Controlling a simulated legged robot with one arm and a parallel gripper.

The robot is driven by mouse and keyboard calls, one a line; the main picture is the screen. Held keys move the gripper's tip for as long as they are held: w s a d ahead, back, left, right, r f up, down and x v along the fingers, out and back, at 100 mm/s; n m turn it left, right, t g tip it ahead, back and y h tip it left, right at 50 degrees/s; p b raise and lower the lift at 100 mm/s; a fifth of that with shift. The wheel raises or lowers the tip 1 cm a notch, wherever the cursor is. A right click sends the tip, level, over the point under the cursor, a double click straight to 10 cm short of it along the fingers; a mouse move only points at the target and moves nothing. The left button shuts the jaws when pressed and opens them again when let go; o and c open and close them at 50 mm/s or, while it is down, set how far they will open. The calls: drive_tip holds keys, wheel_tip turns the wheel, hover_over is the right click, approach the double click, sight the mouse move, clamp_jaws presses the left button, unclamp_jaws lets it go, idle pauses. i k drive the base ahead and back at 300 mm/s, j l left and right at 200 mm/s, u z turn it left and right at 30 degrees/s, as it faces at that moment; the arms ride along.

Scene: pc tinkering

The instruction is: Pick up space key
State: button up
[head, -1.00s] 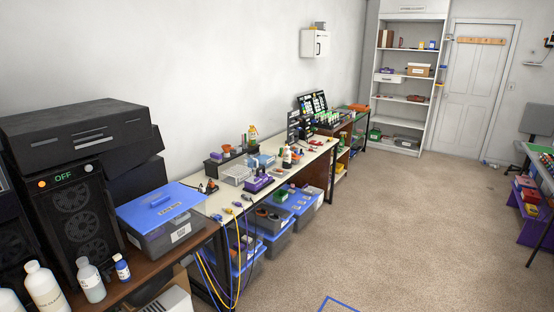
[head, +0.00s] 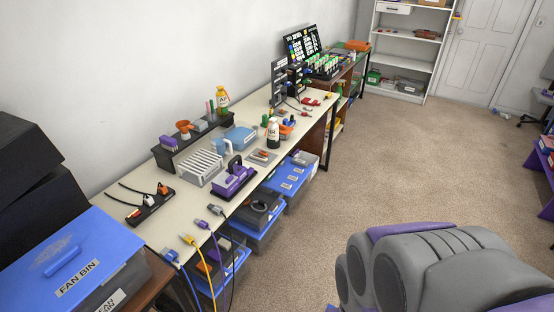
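I cannot make out a space key in the head view; the small items on the long bench (head: 165,233) are too small to tell apart. A black board with rows of small white and coloured pieces (head: 302,44) stands tilted up at the bench's far end. A large grey part with purple trim, which looks like part of my arm, fills the lower right. My gripper's fingers do not show.
A blue-lidded fan bin (head: 70,260) stands at the near left. A purple holder (head: 234,180), a white rack (head: 202,167) and a white bottle (head: 273,134) stand on the bench. Cables hang over its front edge. Blue-lidded bins (head: 290,177) sit below. The carpet (head: 400,155) to the right is open.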

sight(253, 155)
drive_tip(key=i+l+u, duration=0.15)
drive_tip(key=i, duration=0.4)
drive_tip(key=i+u, duration=0.15)
drive_tip(key=i, duration=0.35)
drive_tip(key=i+l+u, duration=0.65)
drive_tip(key=u, duration=0.2)
